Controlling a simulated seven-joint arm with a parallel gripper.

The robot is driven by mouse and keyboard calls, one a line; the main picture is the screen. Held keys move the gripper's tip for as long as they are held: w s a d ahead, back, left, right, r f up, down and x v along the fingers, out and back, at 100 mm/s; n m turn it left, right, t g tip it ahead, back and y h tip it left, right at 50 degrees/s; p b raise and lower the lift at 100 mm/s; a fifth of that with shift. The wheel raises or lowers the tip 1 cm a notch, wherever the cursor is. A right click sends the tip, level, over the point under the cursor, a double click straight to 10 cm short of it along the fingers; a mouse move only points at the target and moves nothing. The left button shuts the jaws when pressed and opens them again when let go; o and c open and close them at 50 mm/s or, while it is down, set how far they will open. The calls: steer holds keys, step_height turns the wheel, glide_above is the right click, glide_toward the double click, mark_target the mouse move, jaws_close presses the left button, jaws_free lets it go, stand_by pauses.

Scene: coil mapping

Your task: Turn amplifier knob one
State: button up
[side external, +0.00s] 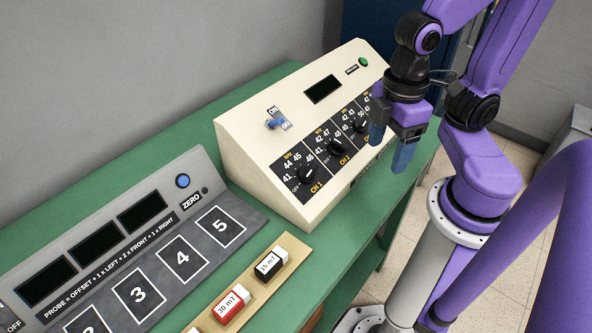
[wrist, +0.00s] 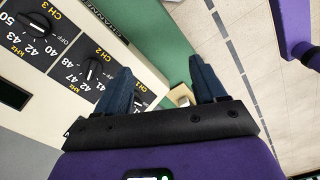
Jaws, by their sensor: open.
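The cream amplifier (side external: 250,135) stands on the green bench. Its sloped face has black knobs in a row: the CH 1 knob (side external: 306,175) at the near end, then the CH 2 knob (side external: 337,147) and the CH 3 knob (side external: 361,125). In the wrist view I see the CH 3 knob (wrist: 36,22) and the CH 2 knob (wrist: 92,70); a blue finger covers the CH 1 knob, leaving only part of its label. My gripper (side external: 389,151) is open and empty, with blue fingers, right of the amplifier face and apart from the knobs. It also shows in the wrist view (wrist: 161,70).
A blue toggle switch (side external: 273,124) and a dark display (side external: 322,89) are on the amplifier. A grey probe console (side external: 170,225) with numbered squares stands at left. A tan tray (side external: 260,290) holds magnet blocks labelled 30 mT and 15 mT. Green bench (side external: 330,240) is bare between.

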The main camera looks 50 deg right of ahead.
steer(key=w+a+r+m+g+h, duration=0.1)
steer(key=w+a+r+m, duration=0.2)
steer(key=w, duration=0.3)
steer(key=w+a+r+m+g, duration=0.1)
steer(key=w+a+r+m, duration=0.15)
steer(key=w, duration=0.35)
steer(key=w+a+r+m+g+h, duration=0.1)
steer(key=w+a+r+m+g, duration=0.15)
steer(key=w+m, duration=0.2)
glide_toward(312, 171)
steer(key=shift+m, duration=0.3)
steer(key=x, duration=0.8)
steer(key=shift+d+f, duration=0.1)
steer(key=shift+f, duration=0.1)
steer(key=c, duration=1.1)
